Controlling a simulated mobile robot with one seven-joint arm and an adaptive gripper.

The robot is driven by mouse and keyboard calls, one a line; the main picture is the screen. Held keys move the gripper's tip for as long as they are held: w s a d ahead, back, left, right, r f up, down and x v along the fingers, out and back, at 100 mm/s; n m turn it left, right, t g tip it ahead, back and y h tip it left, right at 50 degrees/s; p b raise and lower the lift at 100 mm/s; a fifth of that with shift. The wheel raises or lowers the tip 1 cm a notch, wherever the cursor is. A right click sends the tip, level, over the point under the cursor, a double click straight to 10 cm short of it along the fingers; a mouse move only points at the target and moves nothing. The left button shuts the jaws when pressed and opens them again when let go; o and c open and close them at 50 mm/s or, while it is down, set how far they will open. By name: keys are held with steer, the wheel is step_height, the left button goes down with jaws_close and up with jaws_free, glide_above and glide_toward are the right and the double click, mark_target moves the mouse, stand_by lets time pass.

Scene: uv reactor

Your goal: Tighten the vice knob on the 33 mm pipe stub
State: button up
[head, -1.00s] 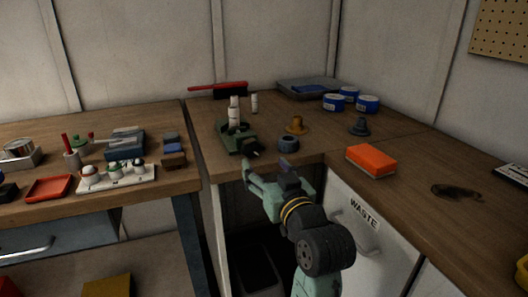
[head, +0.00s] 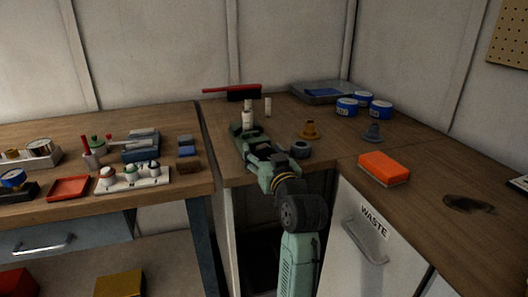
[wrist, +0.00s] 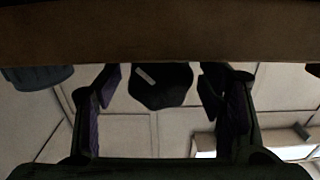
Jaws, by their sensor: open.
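A white pipe stub (head: 247,119) stands upright at the vice. My gripper (head: 262,151) is at the near side of the vice, at the bench edge. In the wrist view a dark, rounded knob (wrist: 160,90) with a pale mark lies between the two open fingers. Gaps show on both sides of it, so the fingers look apart from it. In the head view the knob is hidden behind my gripper.
A dark grey ring-shaped part (head: 300,149) sits close to the right of my gripper. An amber flanged part (head: 309,130) and a second white stub (head: 268,107) stand behind. An orange block (head: 383,168) lies farther right. The bench edge (wrist: 160,35) crosses the top of the wrist view.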

steer(key=shift+c, duration=0.5)
steer(key=c, duration=1.1)
steer(key=shift+m+p, duration=0.3)
steer(key=shift+r+m+p, duration=0.1)
steer(key=shift+m+p, duration=0.6)
steer(key=shift+m, duration=0.2)
steer(key=shift+m+p, duration=1.15)
steer(key=shift+m, duration=0.75)
